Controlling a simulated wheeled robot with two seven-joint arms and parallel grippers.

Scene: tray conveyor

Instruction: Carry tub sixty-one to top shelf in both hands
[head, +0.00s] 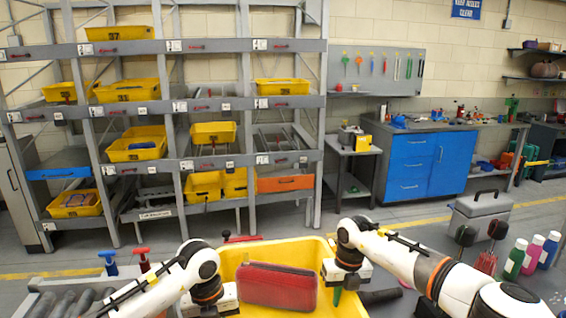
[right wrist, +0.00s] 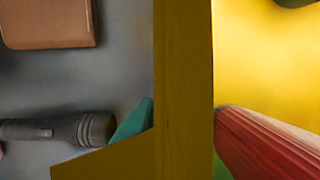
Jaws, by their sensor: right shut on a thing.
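A yellow tub (head: 262,247) stands low in front of me between my two arms, with a red case (head: 278,288) inside; no number on it is readable. My right gripper (head: 338,292) is shut on the tub's right wall. In the right wrist view the wall (right wrist: 183,70) runs between its green fingertips, with the red case (right wrist: 262,140) on the inner side. My left gripper (head: 226,306) is at the tub's left wall; its fingertips are hidden, so its grip is unclear. The top shelf (head: 225,46) is on the rack at the back left.
A yellow tub marked 37 (head: 119,33) sits on the top shelf's left part; room to its right looks free. Lower levels hold several yellow tubs. Bottles (head: 532,255) and a grey toolbox (head: 482,212) stand at right. A dark torch (right wrist: 60,130) lies outside the tub.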

